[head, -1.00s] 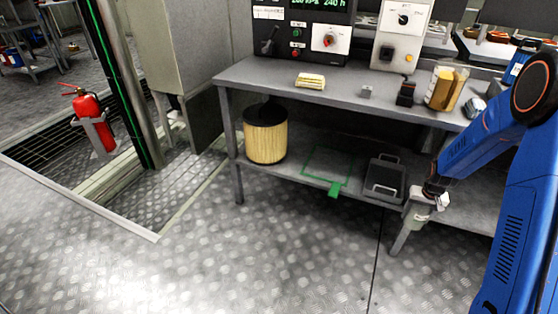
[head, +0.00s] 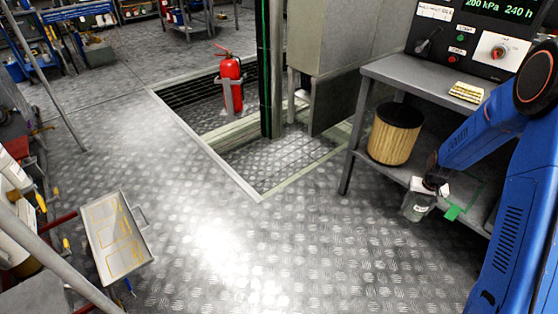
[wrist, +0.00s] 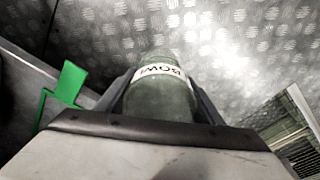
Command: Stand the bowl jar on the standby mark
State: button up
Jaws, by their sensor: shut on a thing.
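The bowl jar (head: 416,207) is a greenish clear jar with a white label; in the wrist view the jar (wrist: 160,103) shows the letters BOWL upside down. My gripper (head: 427,188) is shut on it; in the wrist view dark fingers lie along both sides. The jar hangs over the floor, in front of the bench's lower shelf. A green outline with a green tab (head: 453,212) is partly hidden on that shelf behind my arm; the tab (wrist: 68,82) also shows in the wrist view. I cannot read which mark is the standby mark.
A grey tray with yellow outlines (head: 115,238) is at lower left, beside a cart. A tan filter drum (head: 395,134) stands on the lower shelf. The floor between is clear.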

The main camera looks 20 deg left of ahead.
aim_at(105, 210)
jog(key=i+j+u, duration=0.25)
jog(key=u, duration=0.2)
jog(key=i+j+u, duration=0.1)
jog(key=i+u, duration=0.65)
jog(key=u, duration=0.15)
jog(key=i+l+u, duration=0.1)
jog(key=i+u, duration=0.35)
jog(key=i+l+u, duration=0.2)
jog(key=u, duration=0.25)
jog(key=i+l+u, duration=0.25)
jog(key=u, duration=0.25)
jog(key=i+l+u, duration=0.2)
jog(key=l+u, duration=0.25)
jog(key=l, duration=0.1)
